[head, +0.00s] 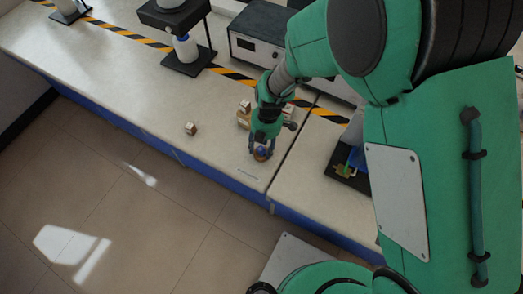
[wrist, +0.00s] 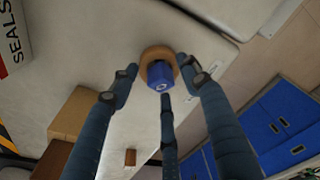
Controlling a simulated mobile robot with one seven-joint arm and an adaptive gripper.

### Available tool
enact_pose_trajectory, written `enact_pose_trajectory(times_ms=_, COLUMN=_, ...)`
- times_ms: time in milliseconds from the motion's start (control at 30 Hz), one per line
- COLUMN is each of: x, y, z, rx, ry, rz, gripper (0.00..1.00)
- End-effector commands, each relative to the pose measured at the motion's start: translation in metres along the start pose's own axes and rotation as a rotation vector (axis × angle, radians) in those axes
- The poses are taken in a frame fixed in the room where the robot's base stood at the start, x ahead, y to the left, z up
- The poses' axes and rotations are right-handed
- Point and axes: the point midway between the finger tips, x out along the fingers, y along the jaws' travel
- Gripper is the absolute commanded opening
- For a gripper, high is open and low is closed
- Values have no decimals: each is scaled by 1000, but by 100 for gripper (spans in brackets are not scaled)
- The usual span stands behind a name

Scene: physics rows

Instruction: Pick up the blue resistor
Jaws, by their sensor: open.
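The blue resistor (wrist: 160,76) appears in the wrist view as a short blue cylinder with a brown round part around its far end. It lies among the three dark blue fingertips of my gripper (wrist: 159,75), which are spread around it. I cannot tell whether any finger touches it. In the head view my gripper (head: 261,148) points down over the bench near its front edge. The resistor's brown part (head: 262,156) shows between the fingers there, partly hidden by them. My gripper is open.
Cardboard boxes (head: 243,118) stand just behind my gripper; one (wrist: 74,112) is close beside a finger in the wrist view. A small box (head: 190,129) sits to the left. A black tray (head: 340,174) lies right, past the bench seam. An instrument (head: 256,47) stands behind.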

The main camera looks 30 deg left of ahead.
Motion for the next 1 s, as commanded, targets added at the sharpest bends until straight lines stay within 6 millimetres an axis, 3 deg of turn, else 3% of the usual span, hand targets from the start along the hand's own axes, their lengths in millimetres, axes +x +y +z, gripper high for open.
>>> enact_pose_trajectory(times_ms=300, x=0, y=0, z=0, rx=0, ry=0, rz=0, gripper=47)
enact_pose_trajectory(times_ms=500, x=0, y=0, z=0, rx=0, ry=0, rz=0, gripper=7)
enact_pose_trajectory(times_ms=600, x=0, y=0, z=0, rx=0, ry=0, rz=0, gripper=2)
enact_pose_trajectory(times_ms=1000, x=-6, y=0, z=-1, rx=0, ry=0, rz=1, gripper=2)
